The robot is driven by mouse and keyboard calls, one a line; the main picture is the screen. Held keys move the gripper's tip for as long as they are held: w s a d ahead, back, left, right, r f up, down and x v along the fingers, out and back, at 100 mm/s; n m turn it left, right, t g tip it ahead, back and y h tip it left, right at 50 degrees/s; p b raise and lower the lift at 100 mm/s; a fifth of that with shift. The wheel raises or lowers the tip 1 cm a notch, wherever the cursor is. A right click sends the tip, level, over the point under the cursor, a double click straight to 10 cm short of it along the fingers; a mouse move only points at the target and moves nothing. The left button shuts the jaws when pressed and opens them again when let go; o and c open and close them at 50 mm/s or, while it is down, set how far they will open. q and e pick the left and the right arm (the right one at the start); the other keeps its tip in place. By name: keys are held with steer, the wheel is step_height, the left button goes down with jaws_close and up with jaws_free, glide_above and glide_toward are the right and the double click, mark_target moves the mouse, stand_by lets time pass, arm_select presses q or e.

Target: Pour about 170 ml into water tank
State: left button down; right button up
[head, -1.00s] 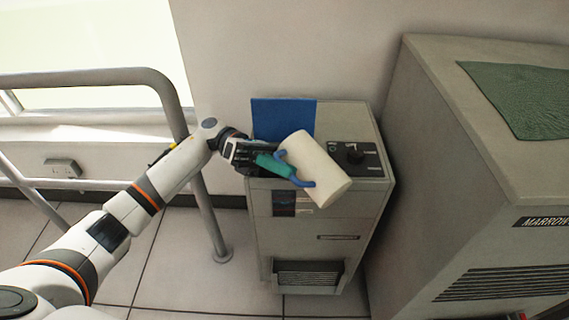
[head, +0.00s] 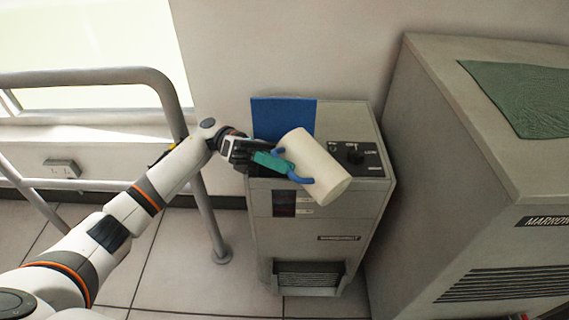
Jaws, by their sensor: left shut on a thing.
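A cream cylindrical jug (head: 315,165) with a blue handle (head: 292,175) is tilted above the top of a grey floor-standing machine (head: 345,225). My left gripper (head: 268,160) is shut on the handle, from the left of the jug. A raised blue lid (head: 283,119) stands at the back of the machine's top. The tank opening is mostly hidden behind my gripper and the jug. I see no water stream, and the inside of the jug is hidden. My right gripper is out of view.
A black control panel with a knob (head: 355,154) is right of the jug. A large beige cabinet (head: 440,170) with a green cloth (head: 520,95) stands close on the right. A grey metal railing (head: 190,165) stands on the left, close to my left arm.

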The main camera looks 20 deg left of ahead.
mark_target(290, 174)
arm_select(q)
steer(key=shift+r, duration=0.15)
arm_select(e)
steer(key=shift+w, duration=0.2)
